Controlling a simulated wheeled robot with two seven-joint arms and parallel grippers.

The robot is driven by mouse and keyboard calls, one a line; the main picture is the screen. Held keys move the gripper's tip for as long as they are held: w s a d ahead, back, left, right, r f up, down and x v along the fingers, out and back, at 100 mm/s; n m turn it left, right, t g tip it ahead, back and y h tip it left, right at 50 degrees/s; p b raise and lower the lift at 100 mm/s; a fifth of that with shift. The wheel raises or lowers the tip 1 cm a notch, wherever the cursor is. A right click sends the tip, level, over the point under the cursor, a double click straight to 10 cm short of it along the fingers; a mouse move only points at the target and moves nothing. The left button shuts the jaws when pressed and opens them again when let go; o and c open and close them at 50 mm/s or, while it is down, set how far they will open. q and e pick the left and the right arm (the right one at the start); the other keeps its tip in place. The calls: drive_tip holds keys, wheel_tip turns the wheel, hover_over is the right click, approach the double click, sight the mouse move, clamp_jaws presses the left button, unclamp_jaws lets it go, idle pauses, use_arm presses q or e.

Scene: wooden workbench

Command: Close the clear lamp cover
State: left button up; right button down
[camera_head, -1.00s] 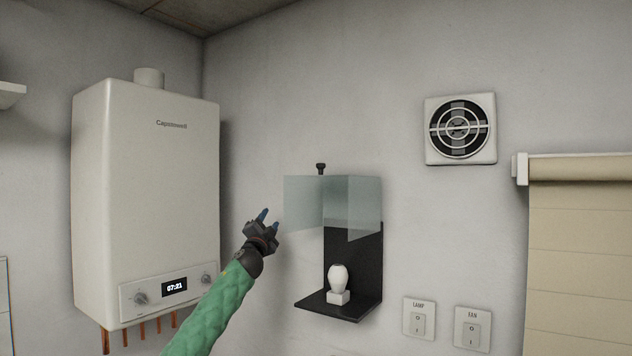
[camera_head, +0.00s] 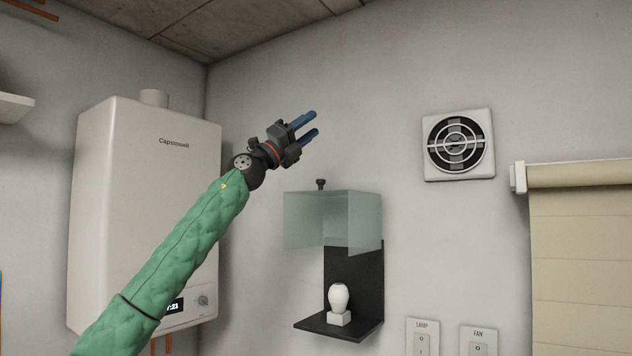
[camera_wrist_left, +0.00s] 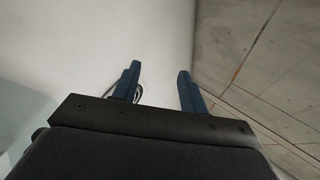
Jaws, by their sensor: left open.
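The clear lamp cover (camera_head: 303,220) is a pale, see-through box in the head view. It sits raised around the upper part of the black lamp bracket (camera_head: 368,275), below a small dark knob (camera_head: 320,184). The white bulb (camera_head: 339,297) stands uncovered on the bracket's shelf, under the cover. My left gripper (camera_head: 312,124) is above the cover and apart from it, open and empty, its blue fingers pointing up and right. The fingers also show spread in the left wrist view (camera_wrist_left: 160,85), with nothing between them. My right gripper is not in view.
A white water heater (camera_head: 145,190) hangs at the left, partly behind my left arm. A round-grilled fan (camera_head: 458,145) is on the wall at the upper right. LAMP (camera_head: 422,338) and FAN (camera_head: 478,342) switches are low right, near a beige blind (camera_head: 580,260).

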use_arm(q)
drive_tip(key=s+d+f+m+g+y+b, duration=0.1)
drive_tip(key=s+d+f+m+g+y, duration=0.3)
drive_tip(key=y, duration=0.3)
drive_tip(key=w+a+f+n+t+y+b, duration=0.1)
drive_tip(key=a+f+n+t+y, duration=0.1)
drive_tip(key=a+f+t+y, duration=0.5)
drive_tip(key=shift+w+d+f+g+y+p, duration=0.1)
drive_tip(key=shift+w+d+g+y+p, duration=0.4)
drive_tip(key=shift+w+d, duration=0.5)
drive_tip(key=shift+w+d+f+g+y+p, duration=0.15)
drive_tip(key=shift+w+d+g+y+p, duration=0.35)
drive_tip(key=shift+w, duration=0.75)
drive_tip(key=shift+w+d+f+g+y+p, duration=0.1)
drive_tip(key=shift+w+d+g+y+p, duration=0.15)
drive_tip(key=shift+w+d+g, duration=0.6)
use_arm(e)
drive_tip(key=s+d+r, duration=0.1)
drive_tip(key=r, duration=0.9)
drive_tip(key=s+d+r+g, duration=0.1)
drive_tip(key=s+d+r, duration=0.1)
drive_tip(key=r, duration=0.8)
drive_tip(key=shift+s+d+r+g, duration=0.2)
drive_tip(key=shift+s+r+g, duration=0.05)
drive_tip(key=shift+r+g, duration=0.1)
use_arm(q)
drive_tip(key=shift+w+d+t, duration=0.15)
drive_tip(key=shift+w+t, duration=0.1)
